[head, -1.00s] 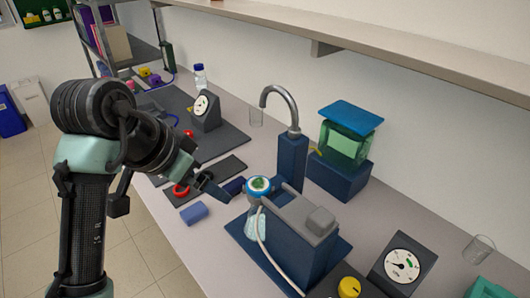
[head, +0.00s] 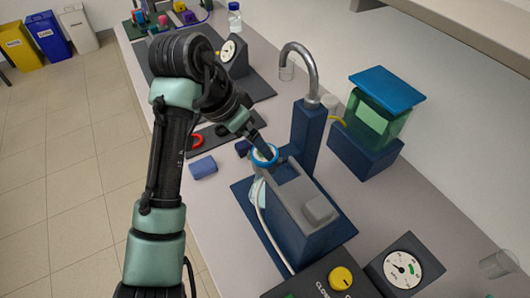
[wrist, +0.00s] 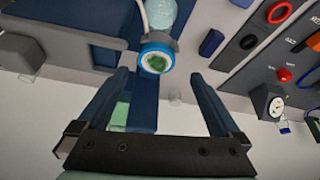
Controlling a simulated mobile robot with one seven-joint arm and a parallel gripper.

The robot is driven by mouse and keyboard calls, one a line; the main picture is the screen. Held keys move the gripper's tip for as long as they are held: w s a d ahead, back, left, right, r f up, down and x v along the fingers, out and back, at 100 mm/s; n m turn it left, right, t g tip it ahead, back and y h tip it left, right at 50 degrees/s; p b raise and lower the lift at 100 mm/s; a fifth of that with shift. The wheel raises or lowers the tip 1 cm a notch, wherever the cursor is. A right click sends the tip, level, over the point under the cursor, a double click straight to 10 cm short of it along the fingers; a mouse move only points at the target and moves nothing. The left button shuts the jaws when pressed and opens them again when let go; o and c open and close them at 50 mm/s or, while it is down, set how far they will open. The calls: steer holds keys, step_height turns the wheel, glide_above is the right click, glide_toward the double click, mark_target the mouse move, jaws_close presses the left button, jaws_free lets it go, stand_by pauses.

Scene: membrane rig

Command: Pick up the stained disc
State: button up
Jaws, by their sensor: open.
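The stained disc (wrist: 155,62) is white with a green blotch and sits in a round blue-rimmed holder (wrist: 142,48) in the wrist view. In the head view the blue ring of the holder (head: 266,163) shows at the left end of the dark blue rig (head: 300,215), and my gripper hides most of the disc. My gripper (wrist: 158,76) is open and empty, its two fingers apart on either side of the disc in the wrist view. In the head view my gripper (head: 259,145) is right over the holder. I cannot tell whether the fingers touch it.
A tall blue post with a curved grey spout (head: 303,130) stands just behind the holder. A green tank with a blue lid (head: 378,105) is to its right. A blue block (head: 203,167) and red ring (head: 196,141) lie left. A gauge (head: 404,266) stands front right.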

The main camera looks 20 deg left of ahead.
mark_target(260, 155)
steer(key=x, duration=0.1)
steer(key=p+x, duration=0.1)
steer(key=x, duration=0.2)
steer(key=shift+d+f+p, duration=0.1)
steer(key=shift+d+p, duration=0.2)
steer(key=shift+w+f, duration=0.1)
steer(key=shift+f, duration=0.4)
steer(key=shift+r, duration=0.1)
steer(key=c, duration=1.3)
